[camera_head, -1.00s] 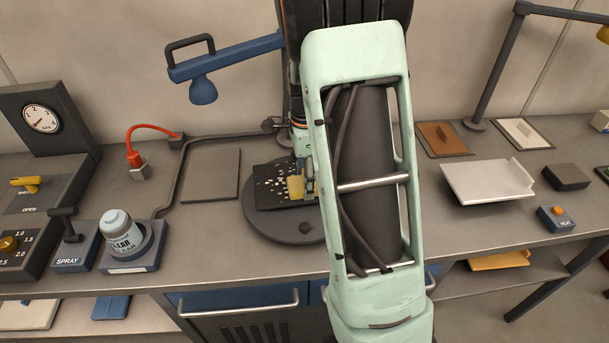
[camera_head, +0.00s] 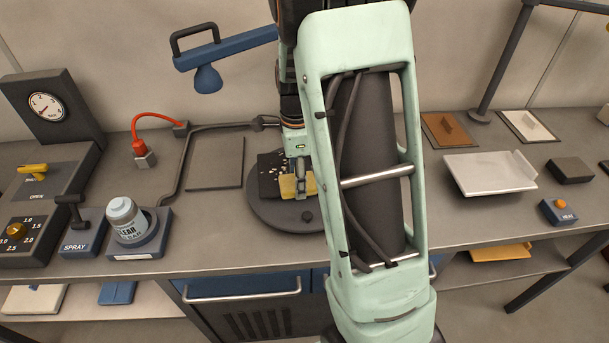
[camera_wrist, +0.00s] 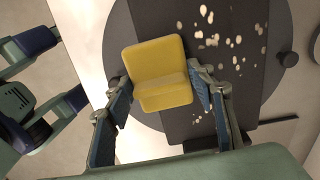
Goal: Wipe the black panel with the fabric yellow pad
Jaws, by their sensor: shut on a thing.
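The black panel (camera_head: 268,172) lies on a round dark turntable (camera_head: 262,208) on the bench. In the wrist view the black panel (camera_wrist: 262,75) carries several pale spots on the side right of the pad. The fabric yellow pad (camera_head: 289,187) is in my gripper (camera_head: 300,180), over the panel's right part. In the wrist view my gripper (camera_wrist: 160,95) is shut on the yellow pad (camera_wrist: 158,65), one finger on each side. I cannot tell whether the pad touches the panel. My arm hides the panel's right end in the head view.
A flat grey plate (camera_head: 214,163) lies left of the turntable. A bottle (camera_head: 124,218) stands in a holder beside the spray lever (camera_head: 72,212). A white tray (camera_head: 488,172) and a heat button box (camera_head: 558,211) are at right. A blue lamp (camera_head: 208,78) hangs behind.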

